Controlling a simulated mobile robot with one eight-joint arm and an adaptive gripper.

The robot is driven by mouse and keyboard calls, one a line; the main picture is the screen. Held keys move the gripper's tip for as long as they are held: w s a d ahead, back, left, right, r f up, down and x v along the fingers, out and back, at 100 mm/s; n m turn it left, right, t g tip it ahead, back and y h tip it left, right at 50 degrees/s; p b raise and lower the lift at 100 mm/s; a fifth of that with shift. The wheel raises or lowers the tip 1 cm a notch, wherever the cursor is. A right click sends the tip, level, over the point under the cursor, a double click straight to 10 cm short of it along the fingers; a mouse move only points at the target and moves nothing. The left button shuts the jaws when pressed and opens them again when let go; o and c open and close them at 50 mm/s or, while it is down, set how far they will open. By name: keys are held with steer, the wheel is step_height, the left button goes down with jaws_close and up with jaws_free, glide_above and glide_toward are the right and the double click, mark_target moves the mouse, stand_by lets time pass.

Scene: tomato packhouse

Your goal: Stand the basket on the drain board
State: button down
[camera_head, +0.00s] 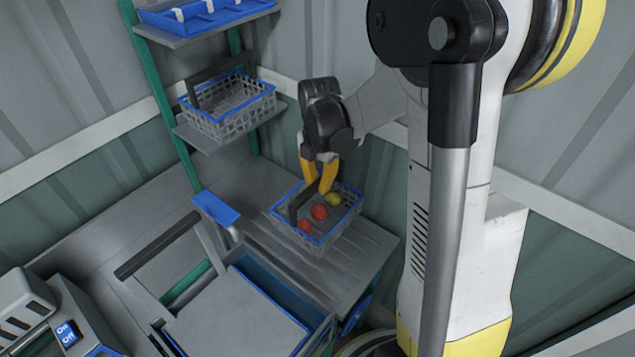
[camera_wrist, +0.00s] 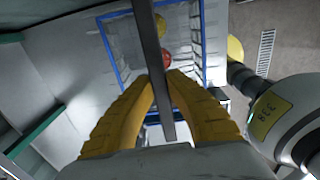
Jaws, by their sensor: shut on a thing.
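The basket (camera_head: 341,228) is a grey mesh crate with a blue rim and a dark handle. It holds red tomatoes (camera_head: 319,212) and a yellow-green one (camera_head: 333,199). My gripper (camera_head: 317,188) has its yellow fingers shut on the handle from above. In the wrist view the handle (camera_wrist: 152,50) runs between the fingertips, with the basket's blue rim (camera_wrist: 112,55) beyond. The drain board (camera_head: 350,268) is the grey grooved surface under and in front of the basket. The basket looks level over it; I cannot tell whether its base touches. The fingers hide part of the basket.
An on/off switch box (camera_head: 72,325) is at front left.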

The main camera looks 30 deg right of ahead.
mark_target(317, 207)
steer(key=shift+w+f, duration=0.1)
steer(key=shift+w, duration=0.15)
steer(key=shift+s+f+b, duration=0.15)
steer(key=shift+f+b, duration=0.45)
steer(key=shift+f, duration=0.1)
steer(key=shift+f+b, duration=2.3)
steer(key=shift+f, duration=0.75)
steer(key=shift+f+b, duration=0.5)
steer(key=shift+f, duration=0.1)
steer(key=c, duration=1.4)
jaws_free()
steer(key=c, duration=0.3)
steer(key=shift+c, duration=0.2)
steer(key=shift+r, duration=0.15)
